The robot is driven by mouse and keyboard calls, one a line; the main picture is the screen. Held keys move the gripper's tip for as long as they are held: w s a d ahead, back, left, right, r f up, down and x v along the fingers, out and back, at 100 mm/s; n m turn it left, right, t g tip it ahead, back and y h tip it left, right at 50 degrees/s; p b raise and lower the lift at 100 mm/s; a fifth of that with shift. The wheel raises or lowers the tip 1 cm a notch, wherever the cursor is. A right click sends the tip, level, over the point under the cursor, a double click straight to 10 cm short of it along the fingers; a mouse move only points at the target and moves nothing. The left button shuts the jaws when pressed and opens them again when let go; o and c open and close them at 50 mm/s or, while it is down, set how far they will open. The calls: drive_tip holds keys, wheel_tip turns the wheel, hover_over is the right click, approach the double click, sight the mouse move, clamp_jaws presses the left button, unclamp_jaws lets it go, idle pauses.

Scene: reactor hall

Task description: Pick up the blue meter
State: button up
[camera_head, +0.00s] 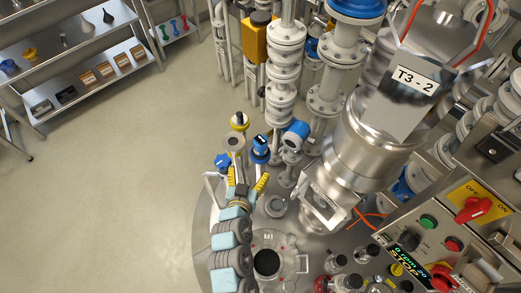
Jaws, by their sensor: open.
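Several blue instruments stand on the pipework in the middle of the head view, and I cannot tell for sure which one is the blue meter. One blue meter (260,146) has a dark top and stands upright just beyond my gripper. A rounder blue instrument (297,130) sits on a flanged pipe to its right. A smaller blue part (222,160) is to its left. My gripper (247,175) has yellow-and-black striped fingers spread apart. It is open, and no object shows between the fingers. Its exact distance from the blue meter is unclear.
A large steel unit marked T3-2 (372,130) and flanged pipes (285,70) crowd the right side. A control panel (440,235) is at lower right. A round opening (267,263) is near the bottom. Shelves (90,75) stand upper left; the floor (120,190) is clear.

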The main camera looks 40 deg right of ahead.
approach(259, 147)
drive_tip(key=x, duration=0.6)
drive_tip(key=shift+w+d+f+p, duration=0.15)
drive_tip(key=shift+w+p, duration=0.1)
drive_tip(key=shift+p, duration=0.15)
drive_tip(key=shift+w+d+f, duration=0.2)
drive_tip(key=shift+d+f, duration=0.1)
drive_tip(key=shift+d, duration=0.05)
drive_tip(key=shift+x, duration=2.65)
drive_tip(key=shift+r, duration=0.1)
drive_tip(key=c, duration=1.4)
drive_tip(key=shift+o, duration=0.2)
